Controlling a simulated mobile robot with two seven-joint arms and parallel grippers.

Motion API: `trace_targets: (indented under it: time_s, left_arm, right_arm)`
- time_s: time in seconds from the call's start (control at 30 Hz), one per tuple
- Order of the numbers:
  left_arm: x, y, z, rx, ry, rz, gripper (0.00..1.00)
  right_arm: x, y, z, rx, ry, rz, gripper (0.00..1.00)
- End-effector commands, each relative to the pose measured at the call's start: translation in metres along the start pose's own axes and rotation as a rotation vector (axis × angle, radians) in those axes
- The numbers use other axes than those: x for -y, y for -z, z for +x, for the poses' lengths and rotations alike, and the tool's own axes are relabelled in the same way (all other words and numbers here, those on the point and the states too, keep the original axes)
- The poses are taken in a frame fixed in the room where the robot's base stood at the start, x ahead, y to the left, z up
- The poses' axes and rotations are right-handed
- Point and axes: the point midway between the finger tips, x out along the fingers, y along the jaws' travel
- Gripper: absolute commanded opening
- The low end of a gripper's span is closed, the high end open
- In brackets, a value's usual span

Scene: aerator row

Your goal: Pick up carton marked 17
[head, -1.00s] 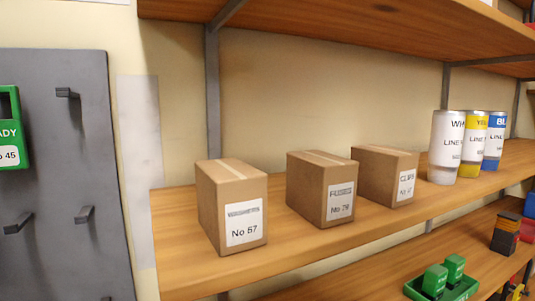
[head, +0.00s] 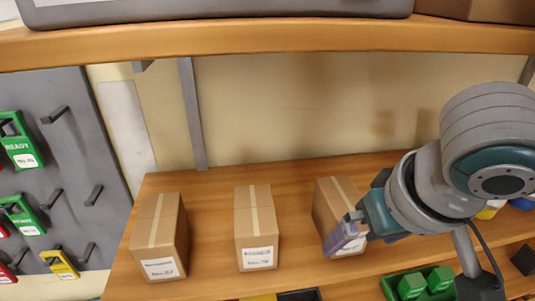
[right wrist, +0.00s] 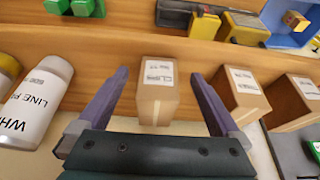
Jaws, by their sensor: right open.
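Three brown cartons stand in a row on the wooden shelf (head: 205,285). The rightmost carton (head: 330,195) has its label mostly hidden by my right gripper in the head view. In the right wrist view this carton (right wrist: 157,105) shows a white label, too small to read its number surely. My right gripper (head: 347,238) is open at its front. In the right wrist view its purple fingers lie to either side of the carton, with gaps, not closed on it. The middle carton (head: 256,215) and the left carton (head: 158,225) stand apart to the left. My left gripper is out of view.
An upper shelf (head: 250,42) runs above the cartons. A green tray (head: 392,291) with green blocks is on the lower shelf. A grey pegboard (head: 75,130) with tags is at left.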

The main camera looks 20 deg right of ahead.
Motion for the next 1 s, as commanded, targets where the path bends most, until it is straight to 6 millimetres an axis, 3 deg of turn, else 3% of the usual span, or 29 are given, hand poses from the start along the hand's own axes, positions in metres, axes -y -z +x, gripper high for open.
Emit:
trace_targets:
  time_s: [0.1,0.37,0.57,0.73,1.0]
  left_arm:
    - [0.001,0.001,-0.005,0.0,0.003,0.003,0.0]
    - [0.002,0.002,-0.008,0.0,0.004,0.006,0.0]
    - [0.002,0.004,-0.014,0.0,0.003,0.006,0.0]
    - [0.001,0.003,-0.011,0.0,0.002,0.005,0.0]
    - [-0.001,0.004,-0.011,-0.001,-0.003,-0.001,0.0]
  right_arm:
    - [0.0,0.016,0.005,-0.001,0.0,0.002,1.0]
    - [0.001,0.032,0.011,-0.001,0.001,-0.001,1.0]
    - [0.001,0.061,0.022,-0.002,0.0,0.002,1.0]
    - [0.001,0.058,0.047,0.001,0.001,0.0,1.0]
    - [0.001,0.058,0.054,0.0,0.001,-0.003,1.0]
